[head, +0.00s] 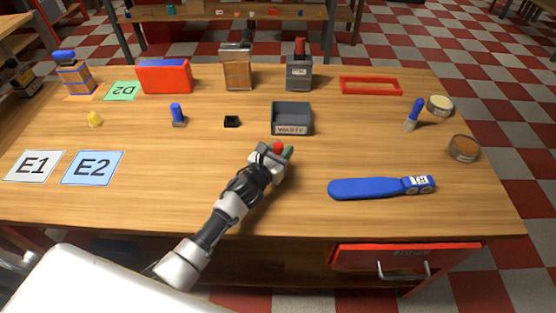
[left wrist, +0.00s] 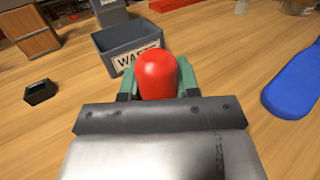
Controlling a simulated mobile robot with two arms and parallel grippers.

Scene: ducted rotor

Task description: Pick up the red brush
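The red brush (head: 278,147) shows only as its rounded red handle end, between the fingers of my left gripper (head: 281,152). In the left wrist view the red brush (left wrist: 157,75) stands out between the two green fingertips of my left gripper (left wrist: 158,84). The fingers lie close on both sides of the handle and look shut on it. The brush's lower part and bristles are hidden by the gripper, and I cannot tell whether it touches the table. My right gripper is not in view.
A grey WASTE bin (head: 291,120) stands just behind the gripper. A blue paddle-shaped tool (head: 368,188) lies to the right. Two blue-handled brushes (head: 177,113) (head: 415,112) stand left and right. A small black holder (head: 231,121) is left of the bin. The front middle is clear.

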